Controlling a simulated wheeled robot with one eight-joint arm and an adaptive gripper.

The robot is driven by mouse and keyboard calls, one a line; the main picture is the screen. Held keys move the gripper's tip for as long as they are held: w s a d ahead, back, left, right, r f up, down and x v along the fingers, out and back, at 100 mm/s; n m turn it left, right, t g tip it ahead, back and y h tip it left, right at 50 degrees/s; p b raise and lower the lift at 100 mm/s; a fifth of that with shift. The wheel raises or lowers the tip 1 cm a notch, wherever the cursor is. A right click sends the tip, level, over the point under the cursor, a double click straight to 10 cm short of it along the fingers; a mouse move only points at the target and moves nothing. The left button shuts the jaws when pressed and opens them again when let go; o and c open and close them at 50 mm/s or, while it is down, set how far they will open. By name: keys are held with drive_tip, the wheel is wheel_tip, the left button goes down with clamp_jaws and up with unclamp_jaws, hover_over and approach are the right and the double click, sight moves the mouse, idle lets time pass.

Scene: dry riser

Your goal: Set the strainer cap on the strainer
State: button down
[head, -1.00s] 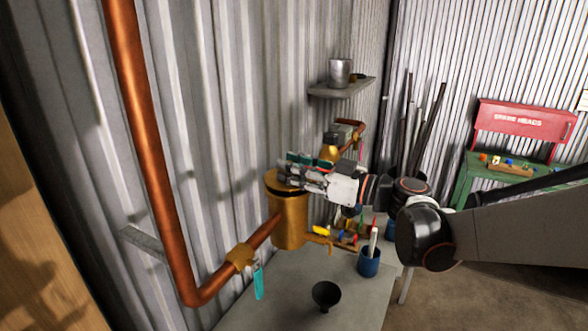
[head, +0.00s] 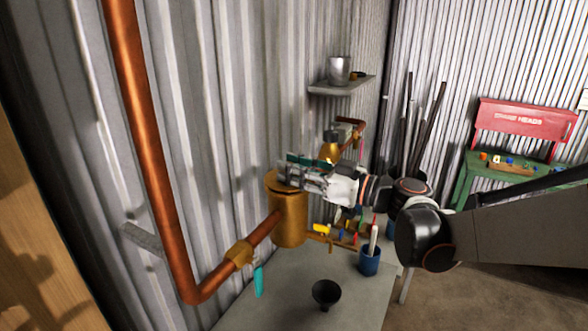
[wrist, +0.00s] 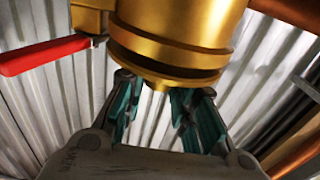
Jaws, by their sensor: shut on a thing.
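The strainer (head: 289,222) is an upright brass cylinder by the corrugated wall, joined to a copper pipe. The brass strainer cap (head: 272,182) is over its top. My gripper (head: 285,172) reaches in from the right and is shut on the cap. In the wrist view the cap (wrist: 165,66) shows as a round disc against the strainer body (wrist: 185,15), with a thin dark groove between them. Its small knob (wrist: 158,85) sits between the teal fingers of my gripper (wrist: 157,90). I cannot tell whether the cap is fully seated.
A copper pipe (head: 150,150) runs down the wall at left. The grey table (head: 285,300) holds a black funnel (head: 326,293), a blue cup (head: 369,261) and a tray of small coloured items. A shelf (head: 343,86) above carries a metal pot. A red lever (wrist: 45,54) is beside the strainer.

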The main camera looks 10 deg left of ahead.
drive_tip(key=shift+f, duration=0.45)
drive_tip(key=c, duration=1.2)
unclamp_jaws()
drive_tip(key=shift+d, duration=0.1)
drive_tip(key=v, duration=1.2)
